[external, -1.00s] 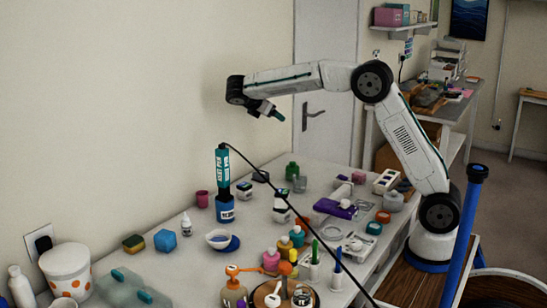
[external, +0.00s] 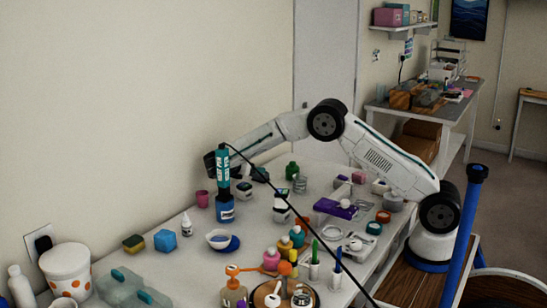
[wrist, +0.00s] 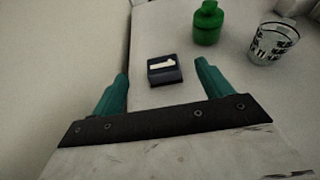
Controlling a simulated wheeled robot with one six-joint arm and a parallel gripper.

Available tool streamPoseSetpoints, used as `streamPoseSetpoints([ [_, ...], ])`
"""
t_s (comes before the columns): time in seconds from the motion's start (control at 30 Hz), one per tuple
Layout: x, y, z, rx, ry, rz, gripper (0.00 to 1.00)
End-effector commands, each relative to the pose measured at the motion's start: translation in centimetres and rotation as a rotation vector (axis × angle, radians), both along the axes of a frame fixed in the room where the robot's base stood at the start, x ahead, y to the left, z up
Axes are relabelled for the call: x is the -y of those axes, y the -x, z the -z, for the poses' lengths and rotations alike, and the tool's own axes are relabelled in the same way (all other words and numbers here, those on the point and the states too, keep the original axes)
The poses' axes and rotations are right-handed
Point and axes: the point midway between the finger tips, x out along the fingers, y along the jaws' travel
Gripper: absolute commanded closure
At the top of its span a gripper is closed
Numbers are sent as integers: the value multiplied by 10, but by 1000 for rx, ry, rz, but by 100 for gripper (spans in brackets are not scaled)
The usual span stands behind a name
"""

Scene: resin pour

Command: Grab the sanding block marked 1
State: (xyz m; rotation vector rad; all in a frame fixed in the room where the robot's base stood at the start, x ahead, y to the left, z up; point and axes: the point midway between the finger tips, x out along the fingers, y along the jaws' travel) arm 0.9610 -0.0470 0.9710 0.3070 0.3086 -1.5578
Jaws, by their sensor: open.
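A dark block with a white label (wrist: 165,70) lies on the bench, ahead of and between my fingers in the wrist view. The mark on its label is too small to read for certain. A dark block, likely the same one, shows in the external view (external: 261,174) near the wall side. My gripper (wrist: 161,74) is open and empty, its two teal fingers apart with bare bench between them.
A green bottle (wrist: 208,24) and a clear printed cup (wrist: 272,44) stand right of the block. Other small dark-and-white blocks (external: 244,191) (external: 281,201) stand nearby. The wall is close on the left. A black cable (external: 300,215) crosses the view.

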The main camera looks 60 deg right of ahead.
Motion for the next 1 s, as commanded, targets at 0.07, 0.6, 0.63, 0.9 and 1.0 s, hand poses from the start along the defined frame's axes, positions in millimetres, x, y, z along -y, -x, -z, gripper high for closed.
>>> streamPoseSetpoints([
  [0.07,0,0,18,0,0,0,22],
  [0.6,45,0,42,2,-1,1,22],
  [0.63,46,0,42,2,-1,1,22],
  [0.9,46,0,42,2,-1,0,41],
  [1.0,46,0,42,2,-1,0,69],
])
